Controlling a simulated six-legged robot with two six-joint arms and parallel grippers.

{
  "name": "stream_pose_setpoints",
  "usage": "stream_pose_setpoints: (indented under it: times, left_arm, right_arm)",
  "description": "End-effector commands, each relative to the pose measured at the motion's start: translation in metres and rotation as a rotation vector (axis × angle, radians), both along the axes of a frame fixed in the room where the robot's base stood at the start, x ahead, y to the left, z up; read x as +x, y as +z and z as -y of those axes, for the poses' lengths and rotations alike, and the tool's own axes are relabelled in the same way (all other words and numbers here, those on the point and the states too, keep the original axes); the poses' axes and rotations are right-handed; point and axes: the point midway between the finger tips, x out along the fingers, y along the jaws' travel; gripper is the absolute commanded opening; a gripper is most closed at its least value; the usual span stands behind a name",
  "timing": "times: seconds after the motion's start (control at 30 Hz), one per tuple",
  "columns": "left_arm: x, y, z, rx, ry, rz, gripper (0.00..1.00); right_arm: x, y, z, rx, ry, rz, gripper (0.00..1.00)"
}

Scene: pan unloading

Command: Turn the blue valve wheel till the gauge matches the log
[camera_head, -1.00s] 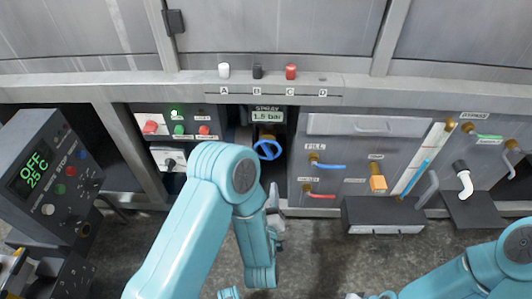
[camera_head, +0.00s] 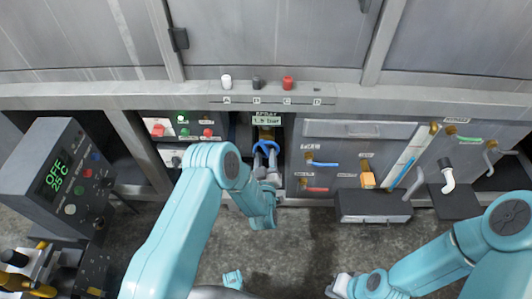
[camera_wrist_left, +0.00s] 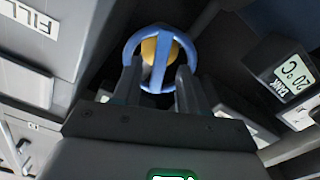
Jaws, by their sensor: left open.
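My left gripper (camera_head: 268,172) is at the recess, just in front of the wheel. In the left wrist view the wheel (camera_wrist_left: 152,52) shows a blue ring with a crossbar over a yellow hub. The left gripper (camera_wrist_left: 162,85) is open there, with its fingers reaching the wheel's lower part, one on each side of the crossbar. Contact cannot be told. My right gripper (camera_head: 340,287) is low at the bottom, far from the wheel; its jaws are unclear. No log is recognizable.
A control box (camera_head: 45,175) reading OFF 25 C stands at left. Switches (camera_head: 182,130) are left of the recess. A panel with fill handles (camera_head: 322,164) and a dark box (camera_head: 373,205) lie to its right. Knobs (camera_head: 257,83) line the ledge above.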

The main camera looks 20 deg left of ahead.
Motion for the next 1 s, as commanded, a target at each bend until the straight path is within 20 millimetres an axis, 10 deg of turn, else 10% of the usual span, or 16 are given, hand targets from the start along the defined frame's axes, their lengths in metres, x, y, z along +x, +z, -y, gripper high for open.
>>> stream_pose_setpoints:
  times: [0.5, 0.67, 1.0]
  left_arm:
    - [0.025, 0.001, -0.007, -0.001, 0.0, -0.001, 0.43]
    - [0.025, 0.001, -0.007, -0.001, 0.0, 0.0, 0.0]
    - [0.025, 0.001, -0.007, 0.031, 0.0, -0.01, 0.0]
  right_arm:
    - [0.0, -0.005, 0.0, 0.0, 0.0, 0.001, 0.0]
    - [0.0, -0.005, 0.0, 0.0, 0.0, 0.001, 0.0]
    - [0.0, -0.012, 0.0, 0.0, 0.0, 0.0, 0.0]
